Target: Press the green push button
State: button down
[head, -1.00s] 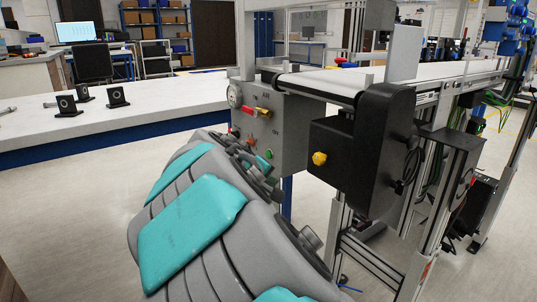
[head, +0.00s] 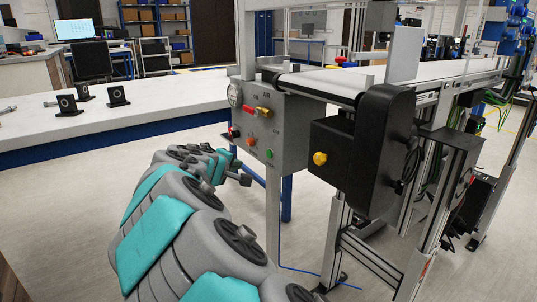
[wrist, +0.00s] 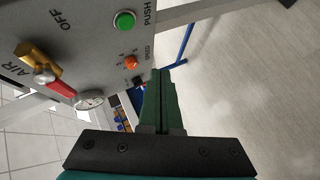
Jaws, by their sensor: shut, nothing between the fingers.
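The green push button (head: 269,154) sits low on the right of the grey control panel (head: 290,125), under the conveyor end, in the head view. In the wrist view the green button (wrist: 124,20) is at the upper left, beside the PUSH label. My gripper (wrist: 161,73) shows there as two dark green fingers shut together and empty. The fingertips appear below and to the right of the button, apart from it in the picture; the depth gap is hard to judge. In the head view my arm is left of the panel, and I cannot make out the fingers clearly.
An orange knob (wrist: 131,62) is close to the green button, and a red and yellow AIR valve (wrist: 40,70) is farther left. A gauge (wrist: 90,99) is on the panel edge. A black conveyor housing (head: 375,150) with a yellow knob stands right of the panel. A white table (head: 120,120) lies left.

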aim_at(269, 154)
jog(key=w+d+p, duration=0.1)
jog(key=w+d, duration=0.3)
jog(key=d, duration=0.2)
jog(key=shift+w+d, duration=0.15)
dwell(2.1)
jog(key=shift+w+d, duration=0.15)
jog(key=shift+d, duration=0.05)
